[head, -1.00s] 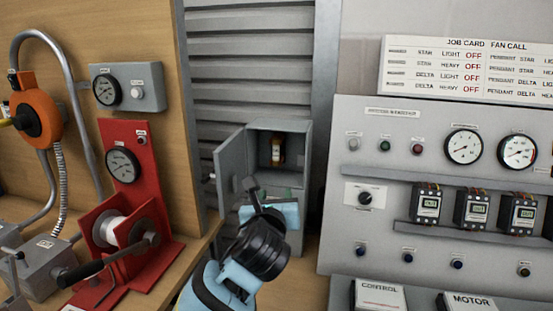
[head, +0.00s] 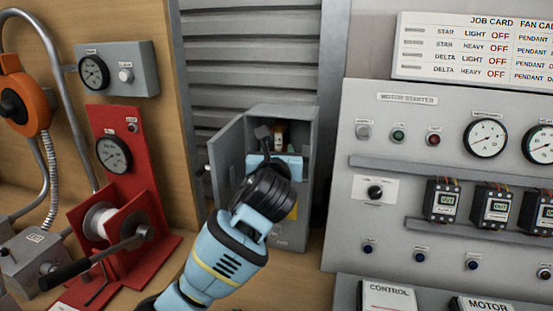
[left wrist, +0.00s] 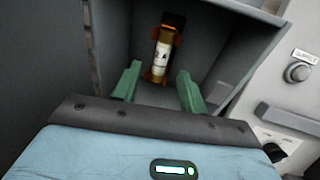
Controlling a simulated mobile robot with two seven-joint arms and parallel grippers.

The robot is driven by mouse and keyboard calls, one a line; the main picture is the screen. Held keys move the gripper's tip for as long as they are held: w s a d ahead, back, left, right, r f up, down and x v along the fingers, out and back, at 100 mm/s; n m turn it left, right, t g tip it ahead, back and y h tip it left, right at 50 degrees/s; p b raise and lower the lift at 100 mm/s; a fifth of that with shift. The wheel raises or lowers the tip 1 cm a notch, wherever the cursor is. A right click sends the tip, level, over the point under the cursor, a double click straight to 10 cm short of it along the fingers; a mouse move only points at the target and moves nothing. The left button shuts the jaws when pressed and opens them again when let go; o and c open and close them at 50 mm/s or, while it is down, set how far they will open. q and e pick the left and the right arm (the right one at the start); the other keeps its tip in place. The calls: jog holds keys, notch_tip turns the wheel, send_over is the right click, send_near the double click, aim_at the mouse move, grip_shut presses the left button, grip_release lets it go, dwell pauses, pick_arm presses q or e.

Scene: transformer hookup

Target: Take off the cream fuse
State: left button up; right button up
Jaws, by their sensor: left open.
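The cream fuse (left wrist: 161,55) stands nearly upright inside the open grey box, held in dark and orange clips at its ends. In the head view only its upper part (head: 279,137) shows above my gripper. My left gripper (left wrist: 158,88) is open, its two green fingers spread at the mouth of the box. The fuse lies between and beyond the fingertips, and they look apart from it. In the head view my left gripper (head: 277,150) hides the lower part of the fuse. My right gripper is not in view.
The grey box (head: 290,113) has its door (head: 228,165) swung open to the left. A red winch stand (head: 118,165) is at left. The motor starter panel (head: 400,140) is close on the right. Box walls flank the fingers closely.

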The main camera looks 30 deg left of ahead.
aim_at(279, 141)
pick_arm(q)
jog(key=shift+x, duration=1.45)
grip_shut()
